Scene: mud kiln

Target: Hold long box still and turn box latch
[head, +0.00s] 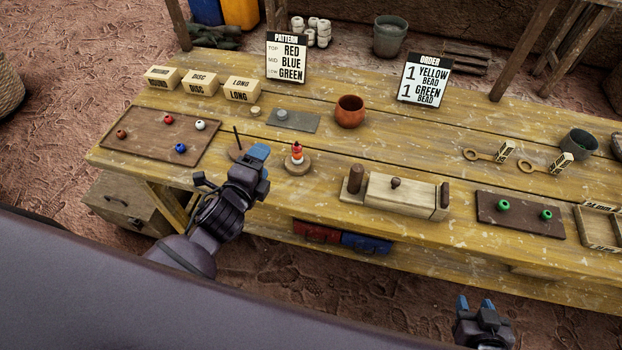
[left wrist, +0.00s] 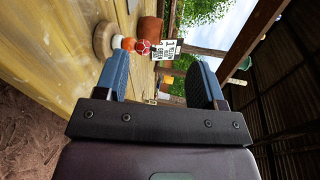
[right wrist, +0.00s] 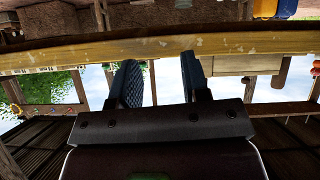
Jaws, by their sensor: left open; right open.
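The long wooden box (head: 400,196) lies near the front edge of the table in the head view. Its pale lid has a dark round knob (head: 395,182) on top. A brown cylinder (head: 355,179) stands at its left end and a dark upright piece (head: 445,194) at its right end; I cannot tell which is the latch. My left gripper (head: 258,155) is open and empty above the table, left of the box and apart from it. My right gripper (head: 475,305) is open and empty in front of the table, below and right of the box.
A round stand with stacked beads (head: 298,160) is between my left gripper and the box. A brown tray (head: 520,214) with green beads is right of the box. The tabletop just in front of the box is bare.

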